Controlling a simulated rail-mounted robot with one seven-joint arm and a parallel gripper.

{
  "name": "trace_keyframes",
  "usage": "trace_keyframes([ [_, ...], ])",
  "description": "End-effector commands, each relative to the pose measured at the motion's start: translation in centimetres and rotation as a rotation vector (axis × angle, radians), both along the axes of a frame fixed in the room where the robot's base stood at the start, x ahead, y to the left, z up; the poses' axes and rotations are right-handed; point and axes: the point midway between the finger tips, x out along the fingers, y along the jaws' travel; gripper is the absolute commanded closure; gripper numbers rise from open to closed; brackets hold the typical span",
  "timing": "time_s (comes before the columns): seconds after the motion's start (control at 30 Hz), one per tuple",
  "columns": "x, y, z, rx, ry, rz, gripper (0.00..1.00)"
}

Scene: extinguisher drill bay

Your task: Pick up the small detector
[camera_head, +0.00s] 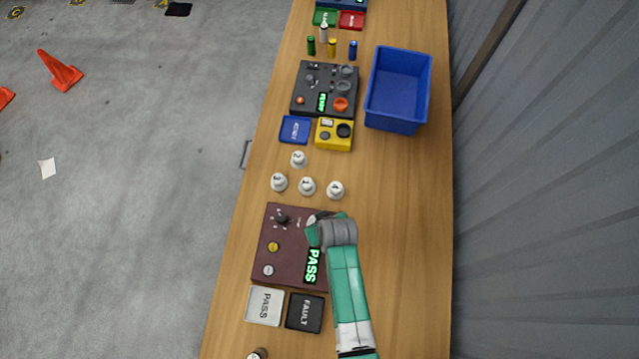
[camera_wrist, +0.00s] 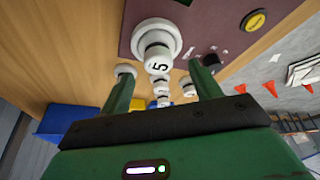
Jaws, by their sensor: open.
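Several small white round detectors stand on the wooden table; one is near the panel (camera_head: 298,158), others in a row (camera_head: 279,182), (camera_head: 307,186) and (camera_head: 336,190). Another white detector (camera_head: 312,220) sits at the maroon panel's upper right corner, partly hidden by my gripper (camera_head: 318,230). In the wrist view a detector marked 5 (camera_wrist: 158,55), with a wide white base, is close ahead of my gripper (camera_wrist: 163,72), between its two green fingers. The fingers are apart and hold nothing. Contact with the detector cannot be told.
The maroon panel (camera_head: 285,248) reads PASS, with PASS (camera_head: 265,307) and FAULT (camera_head: 304,312) trays below it. Farther up are a yellow device (camera_head: 334,133), a dark panel (camera_head: 312,78) and a blue bin (camera_head: 398,90). The table right of the detectors is clear, beside a grey wall.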

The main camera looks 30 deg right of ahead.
Motion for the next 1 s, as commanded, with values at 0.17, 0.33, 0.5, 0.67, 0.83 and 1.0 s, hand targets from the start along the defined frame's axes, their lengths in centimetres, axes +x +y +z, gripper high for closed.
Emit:
trace_keyframes([
  [0.17,0.9,-0.2,-2.3,0.002,0.0,-0.001,0.37],
  [0.33,1.7,-0.2,-4.5,0.0,-0.001,-0.001,0.37],
  [0.5,1.9,-0.2,-4.7,0.0,-0.002,0.0,0.37],
  [0.67,1.8,-0.2,-4.7,0.0,-0.002,0.0,0.49],
  [0.83,1.8,-0.2,-4.7,0.0,-0.002,0.0,0.73],
  [1.0,1.8,-0.2,-4.7,0.0,-0.002,0.0,0.73],
])
